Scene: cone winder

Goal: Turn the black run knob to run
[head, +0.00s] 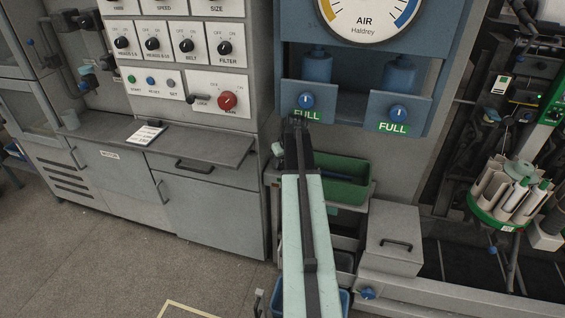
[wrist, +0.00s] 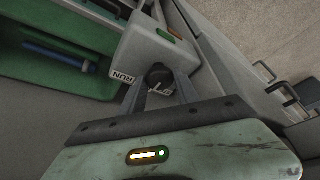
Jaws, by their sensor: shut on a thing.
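The black run knob (wrist: 158,75) sits on the face of a light grey box (wrist: 150,52) in the wrist view, beside a label reading RUN (wrist: 122,77). My gripper (wrist: 160,88) has its two fingers on either side of the knob and is shut on it. A small white mark shows on the knob's near side, but I cannot tell clearly which way it points. In the head view my gripper (head: 297,124) is at the far end of my arm, in front of the grey cabinet edge; the knob is hidden there.
A green bin (head: 343,182) is close to the right of my arm; it fills the upper left of the wrist view (wrist: 60,50). A blue panel with two knobs marked FULL (head: 394,126) is just above. A grey shelf (head: 195,147) juts out at left. Floor is open at lower left.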

